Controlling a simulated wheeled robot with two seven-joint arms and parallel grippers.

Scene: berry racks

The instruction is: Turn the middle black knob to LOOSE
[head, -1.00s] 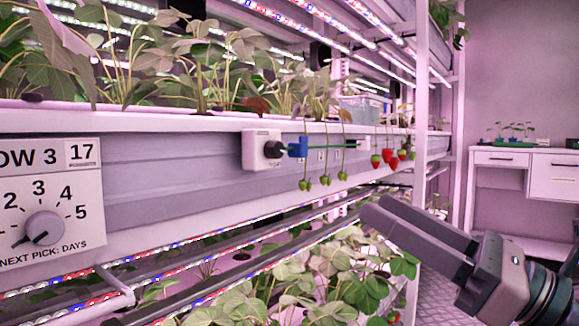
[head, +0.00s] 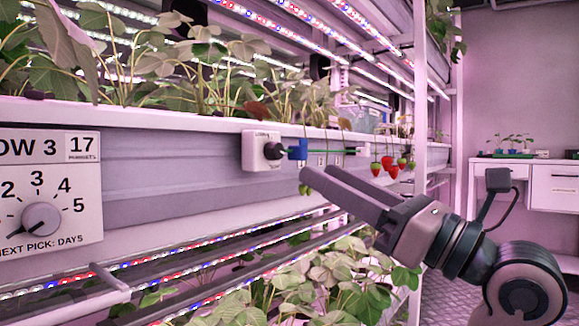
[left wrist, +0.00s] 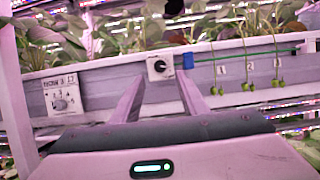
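The black knob (head: 273,150) sticks out from a white box (head: 252,150) on the front of the grey rail. A blue block (head: 298,149) with a green line is just right of it. Tiny lettering on the box is too small to read surely. In the left wrist view the knob (left wrist: 159,66) appears between and beyond my fingertips. My left gripper (head: 316,172) is open and empty, below and right of the knob, apart from it. In the left wrist view its two fingers (left wrist: 160,82) are spread wide. My right gripper is out of view.
A dial panel with a grey knob (head: 42,218) is at the left. Strawberry plants (head: 190,70) grow above the rail. Red berries (head: 388,164) hang at the right, and green berries (left wrist: 247,87) hang in the left wrist view. A white desk (head: 545,172) stands at the back right.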

